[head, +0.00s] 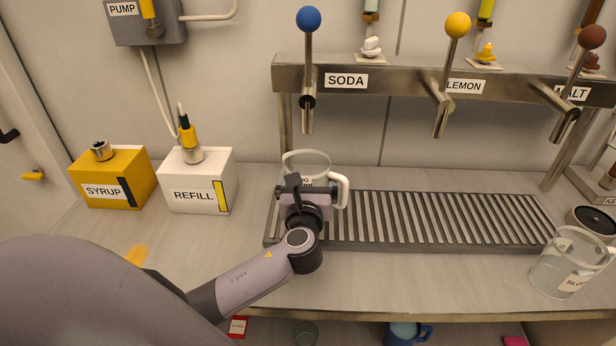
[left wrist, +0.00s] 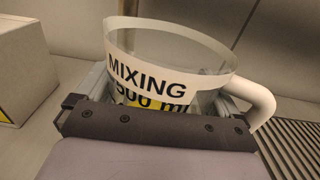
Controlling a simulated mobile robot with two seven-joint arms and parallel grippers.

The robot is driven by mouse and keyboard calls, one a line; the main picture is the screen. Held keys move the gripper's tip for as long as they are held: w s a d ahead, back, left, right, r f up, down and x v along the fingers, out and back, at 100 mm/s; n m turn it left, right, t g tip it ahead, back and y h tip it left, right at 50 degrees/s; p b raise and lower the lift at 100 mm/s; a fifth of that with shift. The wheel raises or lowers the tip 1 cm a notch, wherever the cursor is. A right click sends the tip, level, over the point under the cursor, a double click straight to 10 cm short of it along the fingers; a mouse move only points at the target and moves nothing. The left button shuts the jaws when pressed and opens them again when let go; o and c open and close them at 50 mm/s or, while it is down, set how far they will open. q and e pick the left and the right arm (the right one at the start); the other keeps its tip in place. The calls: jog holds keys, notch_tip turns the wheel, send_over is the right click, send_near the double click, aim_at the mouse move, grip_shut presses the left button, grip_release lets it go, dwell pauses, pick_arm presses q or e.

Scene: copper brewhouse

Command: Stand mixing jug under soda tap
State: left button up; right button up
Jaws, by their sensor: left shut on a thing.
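The clear mixing jug (head: 306,160) stands upright at the left end of the slatted drip tray (head: 267,238), below the soda tap (head: 308,100) with its blue knob. Its white handle points right. My left gripper (head: 305,190) is shut on the jug from the front and hides its lower part. In the left wrist view the jug (left wrist: 160,45) shows a white label reading MIXING 500 ml, between the fingers. Whether its base touches the tray is hidden. My right gripper is not in view.
A yellow syrup box (head: 88,188) and a white refill box (head: 180,200) stand left of the tray. The lemon tap (head: 440,105) and malt tap (head: 566,115) are to the right. A clear jug (head: 556,275) stands at the tray's right front. The tray's middle is clear.

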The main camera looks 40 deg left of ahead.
pick_arm(q)
jog(key=shift+f+b, duration=0.5)
jog(key=shift+f, duration=0.3)
jog(key=o, duration=1.1)
jog(key=shift+c, duration=0.2)
jog(key=shift+s, duration=0.1)
jog(key=shift+p+v, duration=0.7)
jog(key=shift+v, duration=2)
jog(key=shift+s+d, duration=0.15)
jog(key=shift+s, duration=0.05)
jog(key=v, duration=0.7)
jog(key=shift+b, duration=0.4)
jog(key=shift+s, duration=0.1)
